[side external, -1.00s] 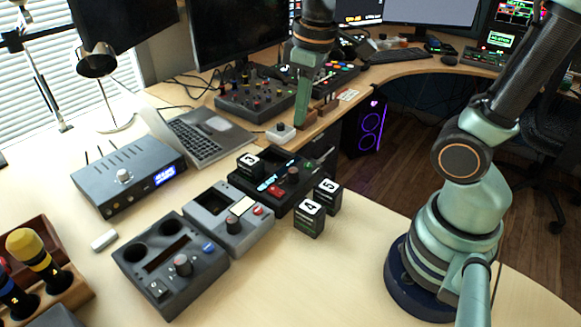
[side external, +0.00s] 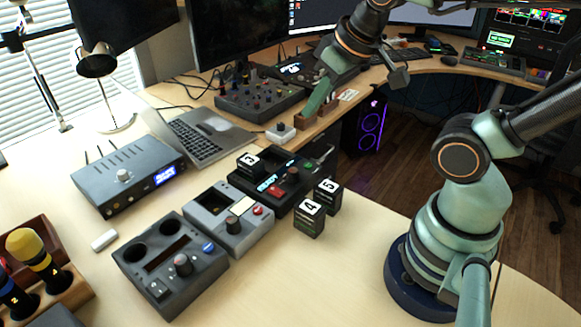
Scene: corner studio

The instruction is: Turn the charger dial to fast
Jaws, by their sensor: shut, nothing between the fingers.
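The black charger (side external: 308,187) stands on the pale desk, with a block marked 3 (side external: 250,164) in its left end. Its dark dial (side external: 293,174) stands up near the middle, beside a lit cyan display (side external: 267,184) and a red button (side external: 277,191). The dial's setting is too small to read. My gripper (side external: 308,112) is shut and empty, up and behind the charger, apart from it and tilted with its fingers pointing down and left.
Blocks marked 4 (side external: 310,217) and 5 (side external: 327,196) stand right of the charger. A light grey device (side external: 212,203) and a dark grey device (side external: 205,268) stand to its left, each with a knob. A small white box with a knob (side external: 281,133) sits behind.

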